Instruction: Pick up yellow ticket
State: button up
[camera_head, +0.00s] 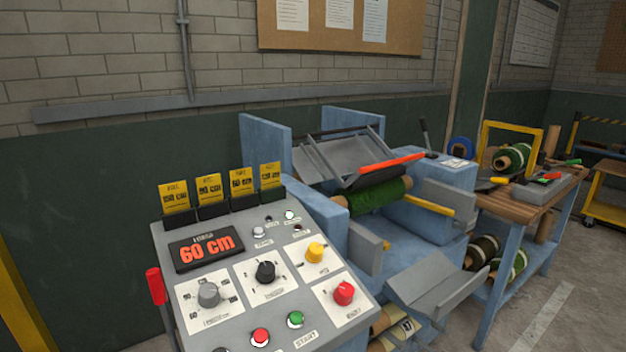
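Several yellow tickets with black print stand upright in a row of black holders along the top edge of a grey control panel (222,283). From left to right I see a first ticket (174,197), a second ticket (209,187), a third ticket (241,182) and a fourth ticket (270,175). Their lower edges are hidden in the black holders (213,211). The print is too small to read surely. The panel display (207,248) reads "60 cm" in red. My gripper and arm do not show in this view.
The panel carries knobs and buttons, and a red-handled lever (156,286) stands at its left. A blue machine (404,236) with a green turf roll (377,195) is right of it. A wooden bench (529,190) holds tools and rolls. Open floor (570,290) lies at the right.

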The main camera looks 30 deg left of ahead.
aim_at(241, 180)
jog(key=u, duration=0.75)
jog(key=i, duration=0.1)
jog(key=z, duration=1.8)
jog(key=k, duration=1.9)
jog(key=u, duration=1.65)
jog(key=i, duration=1.05)
jog(key=z, duration=0.1)
